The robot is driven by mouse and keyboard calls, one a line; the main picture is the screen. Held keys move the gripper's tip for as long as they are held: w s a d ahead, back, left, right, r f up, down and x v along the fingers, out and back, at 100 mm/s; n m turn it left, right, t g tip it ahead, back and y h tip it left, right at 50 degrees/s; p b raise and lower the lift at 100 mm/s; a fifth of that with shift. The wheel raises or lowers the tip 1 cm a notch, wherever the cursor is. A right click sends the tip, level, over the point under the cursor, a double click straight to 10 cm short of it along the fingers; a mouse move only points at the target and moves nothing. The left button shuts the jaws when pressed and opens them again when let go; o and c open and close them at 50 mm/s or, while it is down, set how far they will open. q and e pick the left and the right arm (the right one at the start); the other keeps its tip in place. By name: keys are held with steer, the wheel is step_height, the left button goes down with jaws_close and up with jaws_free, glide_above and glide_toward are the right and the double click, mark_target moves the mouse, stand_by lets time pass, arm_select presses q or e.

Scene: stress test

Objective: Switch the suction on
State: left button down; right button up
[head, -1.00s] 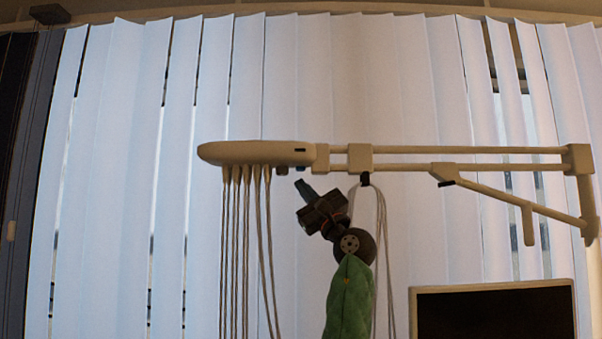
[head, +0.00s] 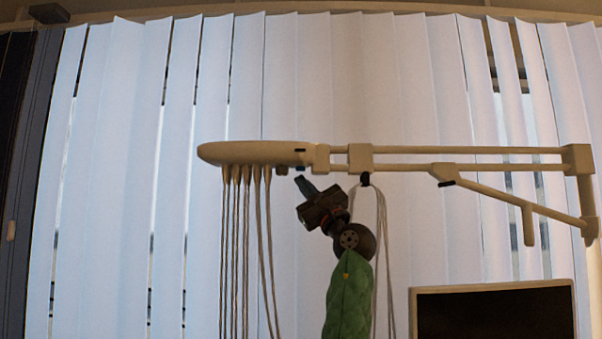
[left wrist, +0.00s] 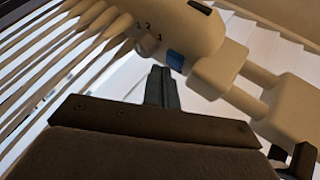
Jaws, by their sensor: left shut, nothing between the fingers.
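The suction unit is a cream, rounded head (head: 250,153) on a jointed support arm, with several leads hanging under its left part. It also fills the top of the left wrist view (left wrist: 180,25). There its underside carries a blue rocker switch (left wrist: 174,60) and a small knob (left wrist: 147,45) with numbers beside it. My left gripper (head: 299,181) is shut and empty, just below the unit's right end, pointing up and left. In the left wrist view its shut fingertips (left wrist: 161,72) appear just below the blue switch; I cannot tell whether they touch. My right gripper is out of view.
The cream support arm (head: 470,150) runs right from the unit to a post. Looped cables (head: 381,230) hang from a hook beside my left arm. A monitor (head: 493,289) stands at lower right. Pale vertical blinds (head: 110,180) cover the background.

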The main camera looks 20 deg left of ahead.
arm_select(q)
steer(key=shift+r, duration=0.45)
stand_by(0.5)
steer(key=shift+f, duration=0.15)
steer(key=shift+f+b, duration=0.5)
steer(key=shift+f, duration=0.3)
steer(key=shift+f, duration=0.1)
